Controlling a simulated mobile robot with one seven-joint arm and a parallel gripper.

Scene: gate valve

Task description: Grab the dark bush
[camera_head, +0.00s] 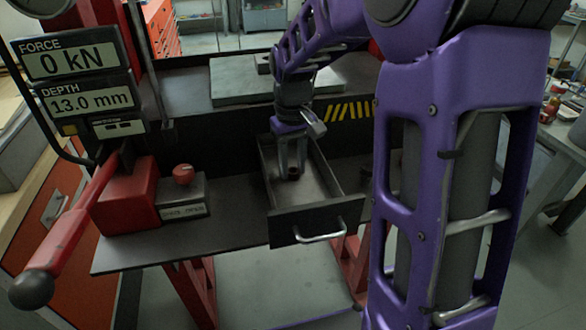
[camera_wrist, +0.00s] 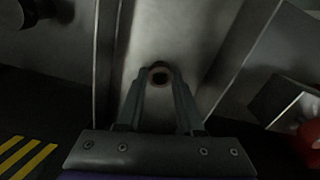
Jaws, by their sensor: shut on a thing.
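The dark bush (camera_head: 294,172) is a small round ring with a brownish rim and a dark hole. It is inside the open drawer (camera_head: 305,222), and it also shows in the wrist view (camera_wrist: 159,75). My gripper (camera_head: 291,172) reaches down into the drawer from above. Its two fingers (camera_wrist: 159,84) are shut on the bush, one on each side, in the wrist view. I cannot tell whether the bush touches the drawer floor. The fingers hide part of its sides.
The drawer walls stand close around my gripper, and a handle (camera_head: 320,234) is on its front. A red lever press base (camera_head: 127,196) and a grey box with a red knob (camera_head: 183,174) stand to the left. A grey plate (camera_head: 240,84) lies behind.

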